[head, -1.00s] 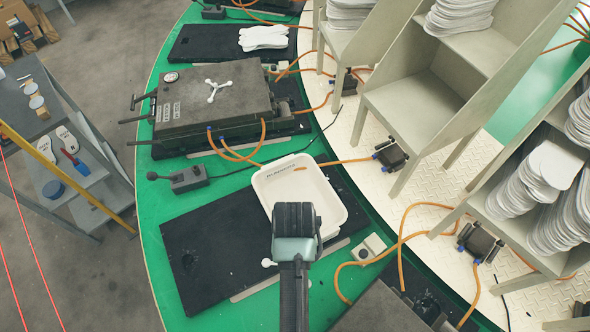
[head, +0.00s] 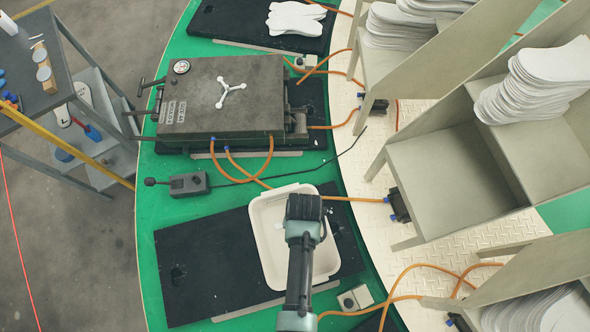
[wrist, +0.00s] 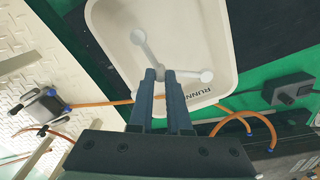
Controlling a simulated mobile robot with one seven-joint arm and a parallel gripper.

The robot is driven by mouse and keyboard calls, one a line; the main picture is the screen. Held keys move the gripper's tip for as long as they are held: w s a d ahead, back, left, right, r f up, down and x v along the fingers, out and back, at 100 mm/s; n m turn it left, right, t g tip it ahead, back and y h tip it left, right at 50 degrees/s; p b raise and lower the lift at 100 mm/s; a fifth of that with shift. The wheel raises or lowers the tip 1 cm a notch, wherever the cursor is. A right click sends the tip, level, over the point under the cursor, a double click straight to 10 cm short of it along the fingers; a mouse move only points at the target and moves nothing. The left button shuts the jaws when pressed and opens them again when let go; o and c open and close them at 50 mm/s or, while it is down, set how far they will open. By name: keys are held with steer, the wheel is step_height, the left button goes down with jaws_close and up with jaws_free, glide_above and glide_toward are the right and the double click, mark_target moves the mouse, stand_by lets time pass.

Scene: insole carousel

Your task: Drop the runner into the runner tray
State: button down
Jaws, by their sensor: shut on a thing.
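The runner is a white three-armed piece (wrist: 147,50) with round ends, seen in the wrist view. My gripper (wrist: 162,76) is shut on it near its hub, and two of its arms spread out past the fingertips. The runner tray (wrist: 200,28) is a cream, rounded box lettered "RUNN…" and lies below the runner in that view. In the head view the tray (head: 266,252) sits on the black mat, and my gripper (head: 306,208) is over its upper right part. I cannot tell the height above the tray floor.
A grey mold box (head: 218,100) with another white three-armed piece (head: 230,94) on top stands beyond the tray. A control box (head: 188,185) and orange hoses lie nearby. Shelves (head: 440,185) with white insoles stand at right. The black mat (head: 205,265) left of the tray is clear.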

steer(key=shift+s+f+b, duration=0.2)
steer(key=shift+f+b, duration=0.45)
steer(key=shift+f, duration=0.1)
step_height(320, 180, down, 4)
steer(key=b, duration=0.4)
steer(key=shift+f, duration=0.2)
steer(key=shift+r, duration=0.1)
steer(key=c, duration=0.8)
jaws_free()
step_height(320, 180, up, 13)
steer(key=shift+b, duration=0.55)
